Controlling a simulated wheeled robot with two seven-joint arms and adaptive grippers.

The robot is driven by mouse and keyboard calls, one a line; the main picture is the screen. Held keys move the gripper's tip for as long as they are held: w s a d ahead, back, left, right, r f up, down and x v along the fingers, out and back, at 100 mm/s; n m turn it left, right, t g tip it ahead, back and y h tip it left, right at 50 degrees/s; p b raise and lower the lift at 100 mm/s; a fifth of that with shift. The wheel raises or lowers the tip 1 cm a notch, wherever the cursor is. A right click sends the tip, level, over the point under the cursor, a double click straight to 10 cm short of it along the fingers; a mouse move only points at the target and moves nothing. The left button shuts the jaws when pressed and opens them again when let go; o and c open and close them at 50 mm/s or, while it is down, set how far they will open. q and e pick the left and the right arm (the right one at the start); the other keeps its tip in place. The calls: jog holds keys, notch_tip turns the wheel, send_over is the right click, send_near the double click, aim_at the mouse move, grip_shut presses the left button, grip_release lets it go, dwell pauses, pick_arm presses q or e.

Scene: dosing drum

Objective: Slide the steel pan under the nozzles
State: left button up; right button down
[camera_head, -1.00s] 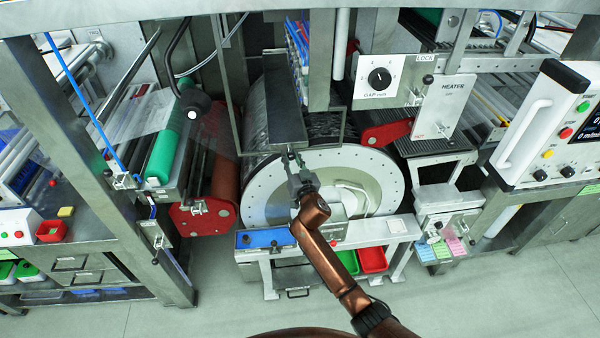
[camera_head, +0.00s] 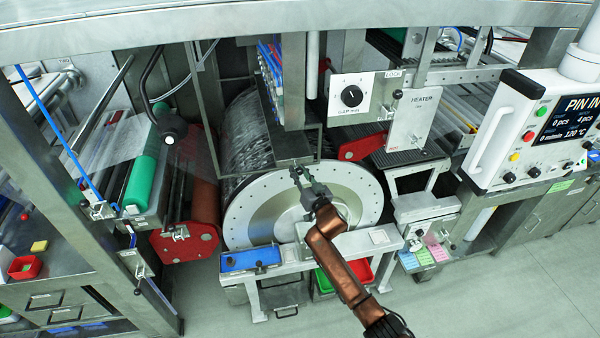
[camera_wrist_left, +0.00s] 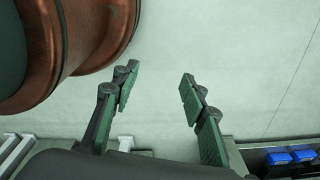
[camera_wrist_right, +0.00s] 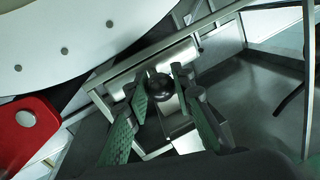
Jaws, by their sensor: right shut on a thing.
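The steel pan (camera_head: 290,145) is a long dark-grey tray in front of the upper drum (camera_head: 245,130), below the upright post. Its far part is hidden behind the post and the blue-topped row (camera_head: 268,62), which I take to be the nozzles. My right gripper (camera_head: 299,174) is at the pan's near end. In the right wrist view its fingers (camera_wrist_right: 160,84) are shut around a black knob (camera_wrist_right: 160,92) at the tray's end. My left gripper (camera_wrist_left: 160,78) is open and empty over bare floor; the head view does not show it.
The drum's white round end plate (camera_head: 300,205) stands close below the pan. A red arm part (camera_head: 360,147) and the heater box (camera_head: 412,118) are to the right. A green roller (camera_head: 142,170) is at left. A blue tray (camera_head: 250,260) sits on the low front frame.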

jog(key=c, duration=2)
grip_release()
jog(key=shift+d, duration=0.2)
jog(key=shift+o, duration=1.7)
pick_arm(q)
jog(key=shift+w, duration=0.95)
pick_arm(e)
jog(key=v, duration=1.2)
